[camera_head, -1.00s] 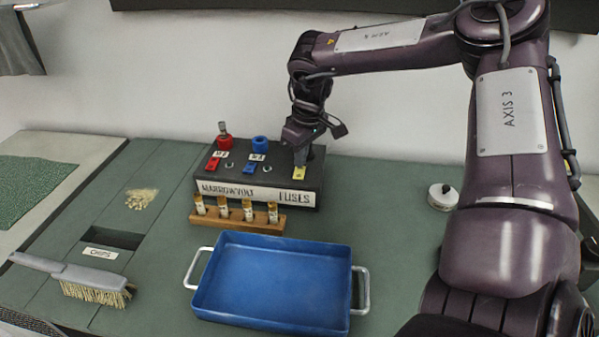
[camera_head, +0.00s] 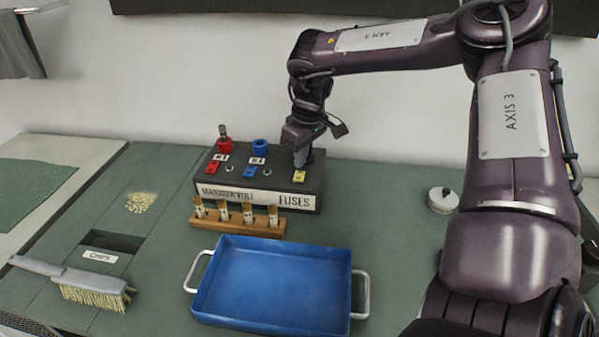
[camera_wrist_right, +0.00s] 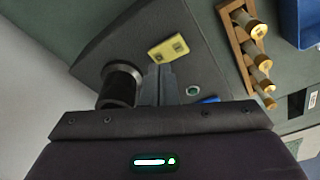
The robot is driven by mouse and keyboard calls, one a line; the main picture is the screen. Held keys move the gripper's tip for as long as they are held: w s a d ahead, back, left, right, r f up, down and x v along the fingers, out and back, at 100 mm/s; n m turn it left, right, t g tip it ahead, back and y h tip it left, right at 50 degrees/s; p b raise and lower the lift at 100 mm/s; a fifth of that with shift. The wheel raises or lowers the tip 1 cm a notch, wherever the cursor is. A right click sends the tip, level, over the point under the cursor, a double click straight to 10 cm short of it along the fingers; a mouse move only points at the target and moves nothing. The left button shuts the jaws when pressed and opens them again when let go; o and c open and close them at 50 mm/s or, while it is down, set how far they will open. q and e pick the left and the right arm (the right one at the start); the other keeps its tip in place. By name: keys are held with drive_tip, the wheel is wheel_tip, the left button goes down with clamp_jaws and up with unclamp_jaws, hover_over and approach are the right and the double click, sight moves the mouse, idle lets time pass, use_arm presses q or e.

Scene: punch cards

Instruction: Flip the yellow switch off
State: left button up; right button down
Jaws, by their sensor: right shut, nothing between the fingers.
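The yellow switch (camera_head: 299,176) sits at the right end of the black fuse box (camera_head: 313,201), which is labelled FUSES. In the right wrist view, its yellow plate (camera_wrist_right: 168,49) lies just beyond the fingertips. My right gripper (camera_head: 300,162) points down over the box, directly behind the switch in the head view. Its fingers are shut and empty, and they also show in the wrist view (camera_wrist_right: 157,80). I cannot tell whether the tips touch the switch. A black round socket (camera_wrist_right: 120,86) stands beside the fingers. My left gripper is not in view.
A wooden rack (camera_head: 235,224) of fuses and a blue tray (camera_head: 275,285) stand in front. A brush (camera_head: 75,280) lies left.

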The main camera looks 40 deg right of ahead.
sight(301, 172)
wheel_tip(301, 172, up, 5)
drive_tip(key=shift+r+p, duration=0.15)
drive_tip(key=shift+p, duration=1.1)
